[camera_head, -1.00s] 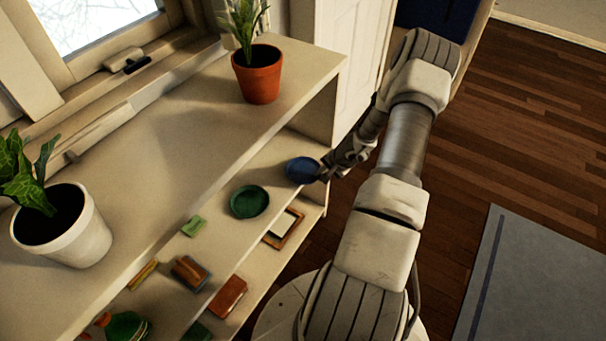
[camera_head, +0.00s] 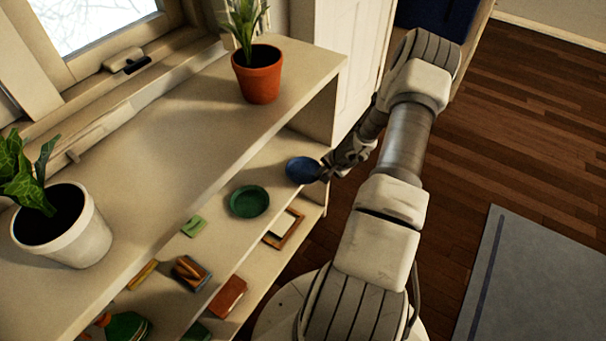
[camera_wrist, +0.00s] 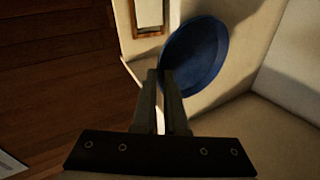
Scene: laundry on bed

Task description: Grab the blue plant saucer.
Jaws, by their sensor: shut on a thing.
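The blue plant saucer (camera_head: 302,170) is at the right end of the lower shelf, beneath the level of the top board. It also shows in the wrist view (camera_wrist: 194,58) as a round, shallow dish. My gripper (camera_head: 325,170) reaches it from the right. In the wrist view the two fingers (camera_wrist: 162,78) are close together at the saucer's near left rim, shut on that rim. The fingertips hide a small part of the rim. I cannot tell whether the saucer is lifted off the shelf.
A green saucer (camera_head: 249,201) and a small wooden frame (camera_head: 284,229) lie close by on the lower shelf (camera_head: 300,147). The top board (camera_head: 180,130) hangs over the back. An orange pot (camera_head: 258,76) and a white pot (camera_head: 65,228) stand on it.

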